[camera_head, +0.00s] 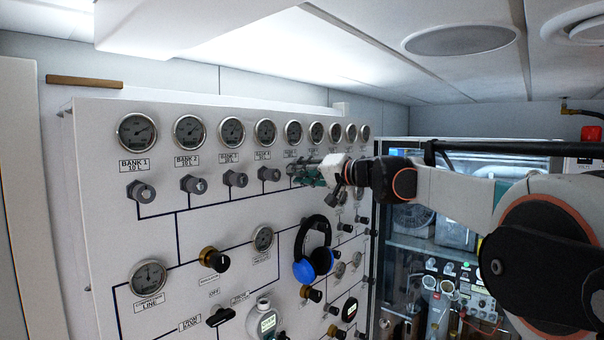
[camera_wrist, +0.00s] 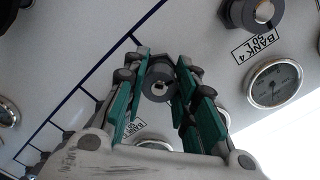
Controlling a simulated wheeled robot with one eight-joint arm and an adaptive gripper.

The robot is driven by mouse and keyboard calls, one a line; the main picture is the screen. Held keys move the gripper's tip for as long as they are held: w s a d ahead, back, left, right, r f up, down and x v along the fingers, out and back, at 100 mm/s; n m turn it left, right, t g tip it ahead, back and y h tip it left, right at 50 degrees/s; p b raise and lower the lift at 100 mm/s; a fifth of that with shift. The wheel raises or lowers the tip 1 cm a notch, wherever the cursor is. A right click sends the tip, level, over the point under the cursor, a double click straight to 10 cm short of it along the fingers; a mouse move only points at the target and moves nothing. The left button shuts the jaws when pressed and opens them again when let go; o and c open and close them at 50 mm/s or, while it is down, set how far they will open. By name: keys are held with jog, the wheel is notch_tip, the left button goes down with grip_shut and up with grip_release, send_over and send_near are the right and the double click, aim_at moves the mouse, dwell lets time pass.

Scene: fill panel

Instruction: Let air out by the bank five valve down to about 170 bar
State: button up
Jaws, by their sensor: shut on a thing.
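My gripper (camera_head: 299,172) is at the fifth valve knob from the left in the upper row of the white panel. In the wrist view my gripper (camera_wrist: 160,85) has its green-padded fingers on either side of a dark knob (camera_wrist: 158,84) and is shut on it. The knob is still on the panel. Its label (camera_wrist: 134,126) is partly covered by a finger. The bank five gauge (camera_head: 292,131) is above the knob in the head view; its needle is too small to read. In the wrist view that gauge is mostly hidden behind my gripper.
The bank 4 knob (camera_head: 269,174) and its gauge (camera_head: 265,132) are close on the left. More knobs and gauges continue to the right, partly behind my arm. Blue and black headphones (camera_head: 313,255) hang on the panel below. A glass-fronted cabinet (camera_head: 410,243) stands at right.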

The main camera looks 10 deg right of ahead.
jog(key=shift+f, duration=0.15)
jog(key=o, duration=1.1)
jog(key=v, duration=1.2)
dwell(0.4)
